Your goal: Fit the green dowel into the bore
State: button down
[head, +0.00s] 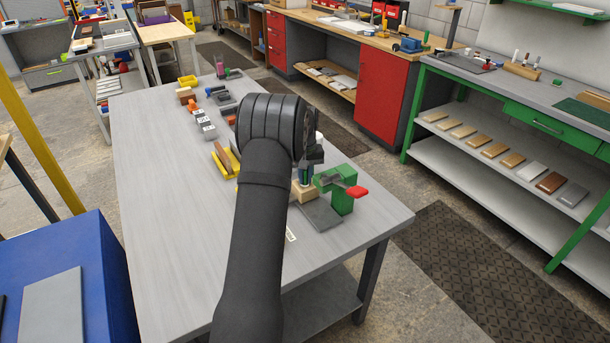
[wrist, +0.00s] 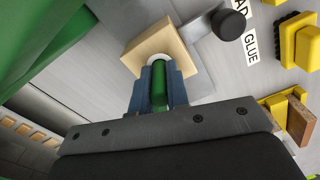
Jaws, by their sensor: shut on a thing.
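The green dowel (wrist: 159,88) is gripped between the two blue-grey fingers of my gripper (wrist: 156,84) in the wrist view. A pale wooden block (wrist: 184,41) lies just beyond the fingertips, with a whitish round ring around its bore (wrist: 160,57). The dowel's far end lines up with this ring, but I cannot tell whether it is inside or just above it. In the head view the block (head: 301,194) sits below my gripper (head: 304,177), beside the green clamp-like fixture (head: 341,196); my arm hides much of this area.
The red-tipped handle (head: 357,191) of the green fixture sticks out right of my gripper. A yellow holder with a brown piece (head: 224,157) stands left of my arm. Small parts line the bench behind. The bench's left side (head: 165,200) is clear.

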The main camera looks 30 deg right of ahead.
jog(key=shift+f, duration=0.35)
jog(key=c, duration=1.3)
grip_release()
notch_tip(320, 180, up, 18)
jog(key=shift+f, duration=0.15)
jog(key=shift+f, duration=0.1)
notch_tip(320, 180, down, 18)
jog(key=shift+r, duration=0.45)
